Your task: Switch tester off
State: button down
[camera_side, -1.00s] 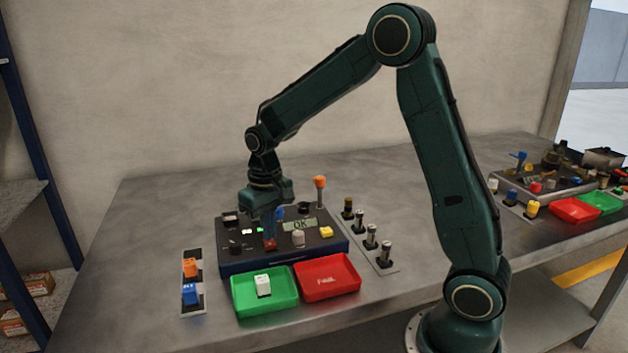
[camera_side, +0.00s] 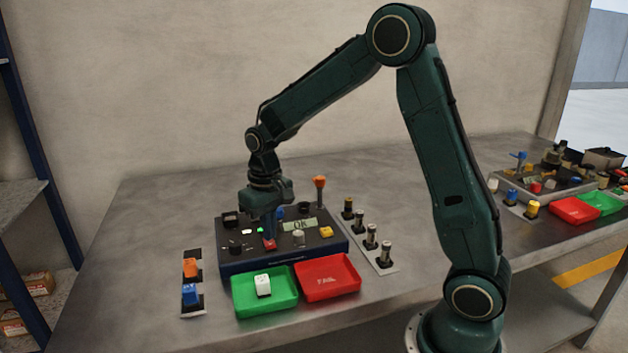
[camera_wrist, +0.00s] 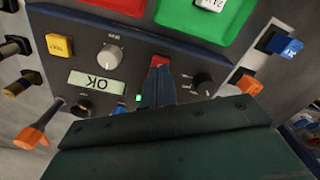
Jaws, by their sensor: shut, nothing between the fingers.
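The tester (camera_side: 283,258) is a dark box with a blue front on the bench. Its display (camera_side: 299,225) reads OK, and a small green light (camera_side: 260,230) is lit beside it. My gripper (camera_side: 269,236) is shut and empty, pointing down at the red switch (camera_side: 270,244) on the tester's top. In the wrist view the fingertips (camera_wrist: 160,72) lie right at the red switch (camera_wrist: 159,61) and partly hide it. I cannot tell whether they touch it. A grey knob (camera_wrist: 110,56), a black knob (camera_wrist: 202,82) and a yellow TEST button (camera_wrist: 59,45) also show.
A green tray (camera_side: 248,299) holding a white block (camera_side: 263,285) and a red FAIL tray (camera_side: 327,277) stand in front. Orange (camera_side: 191,267) and blue (camera_side: 190,293) pieces stand at left. An orange-topped lever (camera_side: 320,183) rises behind. Several cylindrical parts (camera_side: 371,237) stand at right.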

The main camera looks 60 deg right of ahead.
aim_at(272, 246)
jog(key=shift+f, duration=0.95)
dwell(0.8)
jog(key=shift+r, duration=3.55)
jog(key=s+a+r+n+t, duration=0.1)
jog(key=s+r+t, duration=0.1)
jog(key=s, duration=0.5)
jog(key=s+a+r+n+t, duration=0.1)
jog(key=s+r, duration=0.3)
jog(key=s, duration=0.4)
jog(key=s+a+r+n+t, duration=0.1)
jog(key=s+a+r+t, duration=0.1)
jog(key=s, duration=0.6)
jog(key=shift+a+r+t, duration=0.3)
jog(key=shift+a+r, duration=0.15)
jog(key=shift+a, duration=0.2)
